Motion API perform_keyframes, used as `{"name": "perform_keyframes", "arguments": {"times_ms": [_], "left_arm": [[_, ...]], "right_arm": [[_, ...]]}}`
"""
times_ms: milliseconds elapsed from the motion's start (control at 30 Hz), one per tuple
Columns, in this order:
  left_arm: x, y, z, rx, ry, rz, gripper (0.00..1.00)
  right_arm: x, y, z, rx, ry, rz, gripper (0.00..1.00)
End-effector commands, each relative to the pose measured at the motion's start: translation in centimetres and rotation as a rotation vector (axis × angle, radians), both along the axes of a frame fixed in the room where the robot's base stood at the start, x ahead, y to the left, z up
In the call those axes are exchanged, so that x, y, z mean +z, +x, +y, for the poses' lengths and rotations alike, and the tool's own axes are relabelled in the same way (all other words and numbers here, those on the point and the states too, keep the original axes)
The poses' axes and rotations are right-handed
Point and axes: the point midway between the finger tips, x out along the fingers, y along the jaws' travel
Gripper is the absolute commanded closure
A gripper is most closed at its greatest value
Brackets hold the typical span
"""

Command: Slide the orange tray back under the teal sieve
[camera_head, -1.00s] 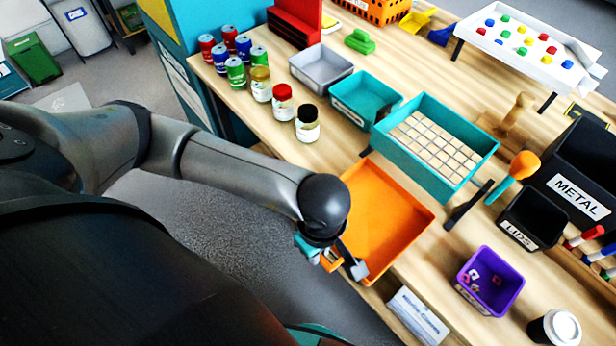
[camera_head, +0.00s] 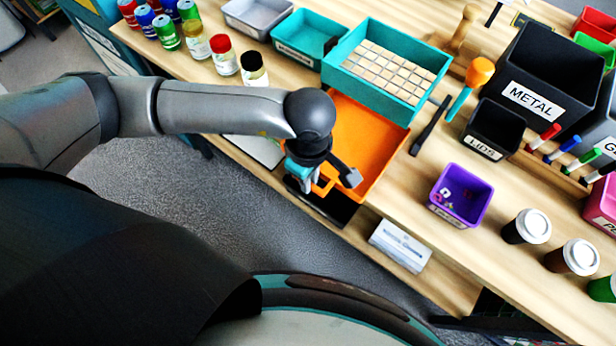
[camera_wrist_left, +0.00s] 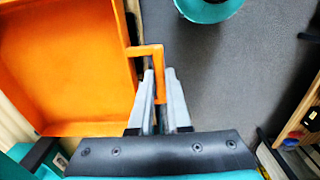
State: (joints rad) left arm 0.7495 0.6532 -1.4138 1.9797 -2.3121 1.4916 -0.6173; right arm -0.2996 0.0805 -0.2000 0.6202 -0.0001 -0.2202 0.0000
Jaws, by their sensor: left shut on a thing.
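The orange tray (camera_head: 372,135) lies on the wooden table in front of the teal sieve (camera_head: 362,97). Its far edge is close against the sieve's near side; I cannot tell whether that edge is slightly underneath. Most of the tray is exposed, and it looks empty. The sieve is a raised box with a pale grid. My left gripper (camera_head: 335,178) is at the tray's near side, shut on its orange handle. In the left wrist view the fingers (camera_wrist_left: 160,90) clasp the handle (camera_wrist_left: 158,52), and the tray (camera_wrist_left: 65,65) is at the left. My right gripper is out of view.
A dark flat tool (camera_head: 430,127) lies right of the tray, with an orange-headed scoop (camera_head: 467,90) beyond it. A purple bin (camera_head: 461,196) and a black LIDS bin (camera_head: 494,130) stand further right. Jars (camera_head: 252,70) and a teal bin (camera_head: 307,38) stand at the left.

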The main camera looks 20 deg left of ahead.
Motion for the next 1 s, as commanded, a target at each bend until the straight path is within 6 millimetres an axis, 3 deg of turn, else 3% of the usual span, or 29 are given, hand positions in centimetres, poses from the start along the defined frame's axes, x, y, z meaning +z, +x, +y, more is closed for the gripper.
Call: {"name": "perform_keyframes", "arguments": {"times_ms": [267,300,600,867,1000], "left_arm": [[0.0,0.1,0.0,0.000,-0.001,-0.002,1.00],[0.0,0.1,0.0,0.000,-0.001,-0.002,0.83],[0.0,0.0,0.0,0.000,-0.001,-0.002,0.50],[0.0,0.0,0.0,0.000,0.000,0.000,0.49],[1.1,0.1,0.0,-0.001,-0.002,-0.002,0.49]], "right_arm": [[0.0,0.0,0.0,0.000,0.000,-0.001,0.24],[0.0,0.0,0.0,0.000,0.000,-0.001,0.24],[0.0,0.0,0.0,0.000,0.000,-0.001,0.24],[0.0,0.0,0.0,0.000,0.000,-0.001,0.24],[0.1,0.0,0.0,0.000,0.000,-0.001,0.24]]}}
